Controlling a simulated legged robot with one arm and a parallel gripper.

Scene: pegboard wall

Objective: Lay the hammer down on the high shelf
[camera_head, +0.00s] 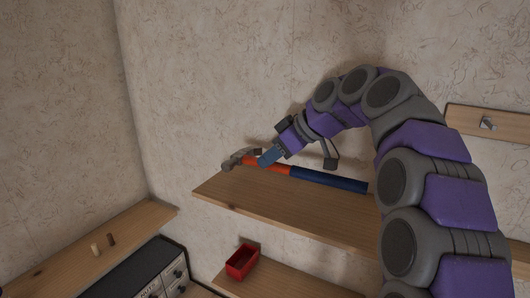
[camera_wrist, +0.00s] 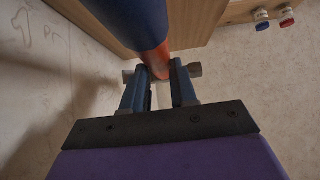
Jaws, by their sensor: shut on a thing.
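The hammer (camera_head: 330,180) has a grey metal head and a red-orange and blue handle. It lies about level over the high wooden shelf (camera_head: 270,205), head to the left. I cannot tell whether it touches the board or is just above it. My gripper (camera_head: 268,157) is shut on the red-orange part of the handle, near the head. In the wrist view, the fingers (camera_wrist: 160,88) close around the hammer's red-orange part (camera_wrist: 156,62). The blue handle runs up out of the picture, and the head is partly hidden behind the fingers.
A red bin (camera_head: 242,261) stands on a lower shelf (camera_head: 290,283). At the left is a wooden ledge (camera_head: 70,252) with two small pegs, beside a dark unit with knobs (camera_head: 150,275). A wall board with a hook (camera_head: 487,123) is at right. The high shelf's front is clear.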

